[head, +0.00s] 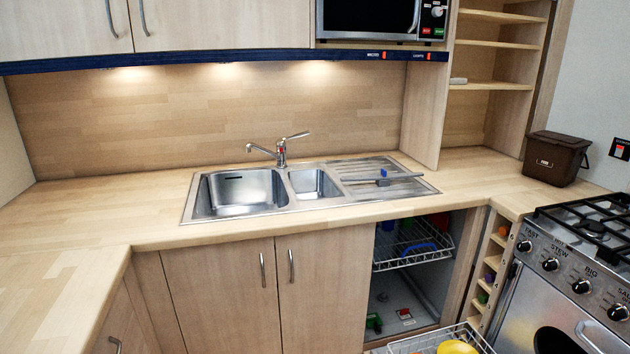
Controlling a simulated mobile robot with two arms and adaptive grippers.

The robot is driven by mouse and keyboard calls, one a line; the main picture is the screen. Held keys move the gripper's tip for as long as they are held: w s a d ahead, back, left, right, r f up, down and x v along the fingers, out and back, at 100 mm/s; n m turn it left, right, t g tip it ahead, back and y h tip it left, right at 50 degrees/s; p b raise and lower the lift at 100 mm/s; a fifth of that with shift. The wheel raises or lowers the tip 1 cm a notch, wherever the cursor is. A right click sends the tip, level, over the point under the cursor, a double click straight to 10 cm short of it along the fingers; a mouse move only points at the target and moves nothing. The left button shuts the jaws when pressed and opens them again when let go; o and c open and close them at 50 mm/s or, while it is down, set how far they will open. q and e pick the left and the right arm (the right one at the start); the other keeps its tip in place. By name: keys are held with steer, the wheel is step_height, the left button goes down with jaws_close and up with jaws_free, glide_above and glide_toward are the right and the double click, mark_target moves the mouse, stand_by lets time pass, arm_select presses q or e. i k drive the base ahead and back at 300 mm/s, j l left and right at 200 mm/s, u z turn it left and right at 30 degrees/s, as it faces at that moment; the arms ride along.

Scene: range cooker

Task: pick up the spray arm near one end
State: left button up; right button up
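The spray arm (400,176) looks like a thin grey bar with a small blue part near its middle. It lies across the ribbed drainboard (407,190) at the right of the steel sink. Its left end reaches toward the small basin and its right end toward the back right of the drainboard. Neither of my grippers shows in the head view, and nothing is seen touching the spray arm.
The tap (281,152) stands behind the sink (240,192). An upper wire rack (412,258) sits in the open bay below the drainboard. A lower rack (470,334) with a yellow item juts out below. A brown bin (555,158) and cooker (585,262) are right. The left worktop is clear.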

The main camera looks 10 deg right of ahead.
mark_target(382, 180)
steer(key=i+z, duration=0.35)
steer(key=i+j+z, duration=0.35)
steer(key=i, duration=0.15)
steer(key=i+j+z, duration=0.3)
steer(key=i+l, duration=0.1)
